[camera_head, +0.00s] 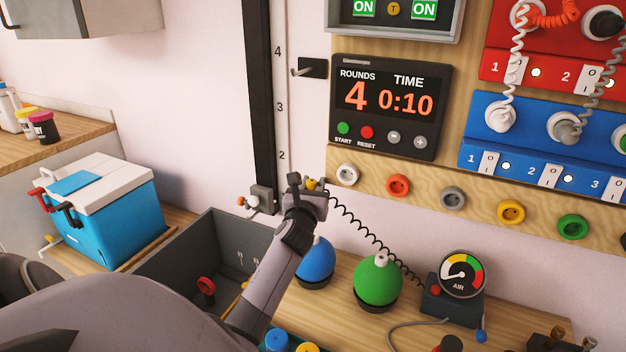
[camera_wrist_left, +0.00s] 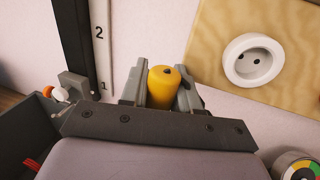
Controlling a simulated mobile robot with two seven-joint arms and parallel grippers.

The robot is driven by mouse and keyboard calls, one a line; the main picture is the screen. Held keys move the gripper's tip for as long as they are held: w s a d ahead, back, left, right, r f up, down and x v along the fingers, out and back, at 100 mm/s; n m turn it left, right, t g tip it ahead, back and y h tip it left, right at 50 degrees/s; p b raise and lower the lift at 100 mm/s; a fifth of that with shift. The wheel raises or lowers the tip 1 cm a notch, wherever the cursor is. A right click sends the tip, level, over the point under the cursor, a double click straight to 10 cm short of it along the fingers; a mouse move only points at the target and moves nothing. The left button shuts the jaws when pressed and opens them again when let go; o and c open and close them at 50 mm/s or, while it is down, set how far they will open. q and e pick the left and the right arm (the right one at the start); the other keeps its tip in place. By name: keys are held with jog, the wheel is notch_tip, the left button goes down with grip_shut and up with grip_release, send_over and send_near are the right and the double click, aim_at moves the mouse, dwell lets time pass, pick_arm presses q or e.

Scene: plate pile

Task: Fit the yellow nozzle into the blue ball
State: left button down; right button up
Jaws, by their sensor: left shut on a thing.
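My left gripper (camera_head: 308,187) is raised in front of the wall, above the bench. It is shut on the yellow nozzle (camera_head: 313,184), and only a small part of the nozzle shows in the head view. In the left wrist view the nozzle (camera_wrist_left: 162,90) stands between the two fingers (camera_wrist_left: 160,88), with a small dark hole in its top. The blue ball (camera_head: 316,262) sits in a dark ring on the bench, below the gripper and apart from it. My forearm hides its left side. My right gripper is not in view.
A green ball (camera_head: 378,279) with a pale nozzle stands right of the blue ball. An air gauge (camera_head: 462,275) with a coiled hose is beside it. A grey bin (camera_head: 180,245) lies left of my forearm. A wooden board with coloured sockets (camera_head: 398,185) is behind.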

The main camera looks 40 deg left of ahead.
pick_arm(q)
jog(key=shift+w+a+r, duration=0.25)
jog(key=shift+a+r, duration=0.2)
jog(key=shift+a, duration=0.2)
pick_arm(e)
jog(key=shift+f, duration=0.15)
pick_arm(q)
jog(key=shift+w+f, duration=0.15)
jog(key=shift+f, duration=0.1)
notch_tip(320, 180, down, 8)
jog(key=w+b, duration=0.2)
jog(key=b, duration=0.3)
jog(key=shift+a+r+b, duration=0.15)
jog(key=shift+a+b, duration=0.05)
jog(key=shift+b, duration=0.1)
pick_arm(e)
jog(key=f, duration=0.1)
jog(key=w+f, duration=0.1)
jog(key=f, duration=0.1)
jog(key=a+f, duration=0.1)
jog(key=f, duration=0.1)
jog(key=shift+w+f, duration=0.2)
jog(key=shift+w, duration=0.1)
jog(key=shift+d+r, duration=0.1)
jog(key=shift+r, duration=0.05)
pick_arm(q)
jog(key=shift+f+b, duration=1.25)
jog(key=shift+f, duration=0.5)
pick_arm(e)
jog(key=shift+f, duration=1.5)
